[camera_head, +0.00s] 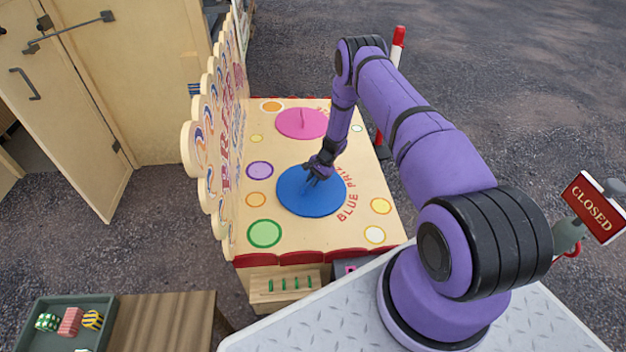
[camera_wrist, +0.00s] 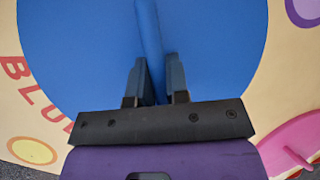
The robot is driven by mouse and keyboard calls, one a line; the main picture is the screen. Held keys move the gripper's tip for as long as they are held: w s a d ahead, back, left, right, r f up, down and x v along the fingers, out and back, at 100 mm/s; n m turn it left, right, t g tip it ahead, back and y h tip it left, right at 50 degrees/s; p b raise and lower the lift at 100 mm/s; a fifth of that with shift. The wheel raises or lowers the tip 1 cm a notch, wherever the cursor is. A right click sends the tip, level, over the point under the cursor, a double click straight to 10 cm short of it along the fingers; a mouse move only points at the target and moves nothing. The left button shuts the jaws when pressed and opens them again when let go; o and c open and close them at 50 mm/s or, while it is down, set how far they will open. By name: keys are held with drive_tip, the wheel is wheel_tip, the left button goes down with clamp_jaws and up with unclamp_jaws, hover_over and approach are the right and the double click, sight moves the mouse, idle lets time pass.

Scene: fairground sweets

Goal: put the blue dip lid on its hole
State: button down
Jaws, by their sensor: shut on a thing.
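The blue dip lid (camera_head: 299,203) is a round blue disc on the cream painted top of the stall, by the red "BLUE PRIZE" lettering. In the wrist view the lid (camera_wrist: 60,45) fills most of the picture, with its raised blue handle bar (camera_wrist: 148,35) running up the middle. My gripper (camera_head: 314,180) is over the lid, and in the wrist view its fingers (camera_wrist: 158,80) are on either side of the handle, shut on it. The hole is not visible; I cannot tell whether the lid lies over it or just above the surface.
A pink lid (camera_head: 302,122) with a handle sits on the stall top (camera_head: 340,235) behind the blue one. A scalloped sign board (camera_head: 215,150) stands along the left edge. A tray of sweets (camera_head: 40,325) is at lower left. A "CLOSED" sign (camera_head: 594,207) stands at right.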

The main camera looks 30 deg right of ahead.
drive_tip(key=shift+f, duration=0.2)
drive_tip(key=c, duration=1)
unclamp_jaws()
drive_tip(key=shift+c, duration=0.2)
drive_tip(key=v, duration=1)
drive_tip(key=shift+d+r, duration=0.2)
drive_tip(key=shift+r, duration=0.2)
